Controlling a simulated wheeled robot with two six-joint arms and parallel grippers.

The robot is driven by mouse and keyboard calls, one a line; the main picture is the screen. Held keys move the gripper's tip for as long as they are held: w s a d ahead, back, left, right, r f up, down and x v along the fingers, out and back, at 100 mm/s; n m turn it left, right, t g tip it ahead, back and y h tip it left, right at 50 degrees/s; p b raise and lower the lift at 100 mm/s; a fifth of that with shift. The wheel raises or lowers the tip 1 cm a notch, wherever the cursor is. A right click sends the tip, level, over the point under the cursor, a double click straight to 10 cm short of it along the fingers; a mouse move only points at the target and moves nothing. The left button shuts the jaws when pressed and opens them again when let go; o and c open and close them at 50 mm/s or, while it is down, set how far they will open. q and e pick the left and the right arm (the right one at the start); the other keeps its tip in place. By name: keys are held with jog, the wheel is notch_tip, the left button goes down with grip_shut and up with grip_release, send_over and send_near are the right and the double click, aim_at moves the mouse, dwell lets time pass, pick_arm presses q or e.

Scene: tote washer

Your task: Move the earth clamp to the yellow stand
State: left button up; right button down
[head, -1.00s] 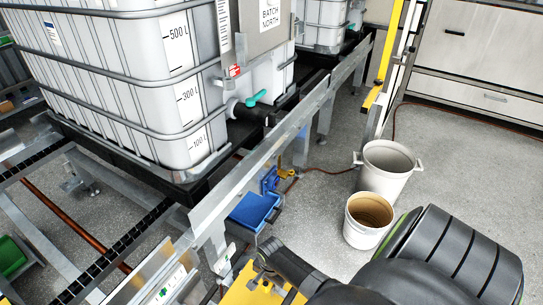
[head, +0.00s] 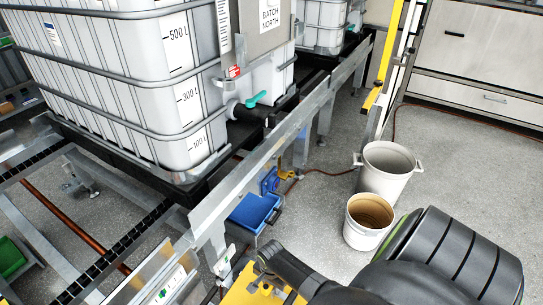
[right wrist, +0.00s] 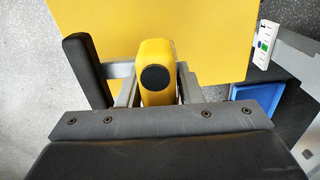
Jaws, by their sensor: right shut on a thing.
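The yellow stand (head: 240,291) shows at the bottom edge of the head view, partly covered by my right arm. Its flat yellow top (right wrist: 218,35) fills much of the upper right wrist view. My right gripper (head: 265,268) is over the stand's top in the head view. In the right wrist view, my right gripper (right wrist: 152,85) is shut on a yellow piece with a round black end, which I take for the earth clamp (right wrist: 158,50). I cannot tell whether the clamp touches the stand. The clamp's far end is hidden. My left gripper is not in view.
A blue bin (head: 252,213) hangs by the metal rail (head: 262,143), beyond the stand. A white bucket (head: 367,235) and a larger white tub (head: 388,185) stand on the floor to the right. A large caged tank (head: 130,90) is at the upper left.

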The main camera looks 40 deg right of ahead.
jog(key=shift+f, duration=0.1)
dwell(0.4)
jog(key=shift+f+b, duration=0.35)
jog(key=shift+f, duration=0.3)
jog(key=shift+f, duration=0.15)
jog(key=shift+f+b, duration=0.35)
jog(key=shift+f, duration=0.1)
jog(key=shift+w+f, duration=0.1)
jog(key=shift+f, duration=0.05)
dwell(0.5)
grip_release()
dwell(0.5)
dwell(0.4)
jog(key=shift+r+p, duration=4.5)
jog(key=shift+p, duration=0.45)
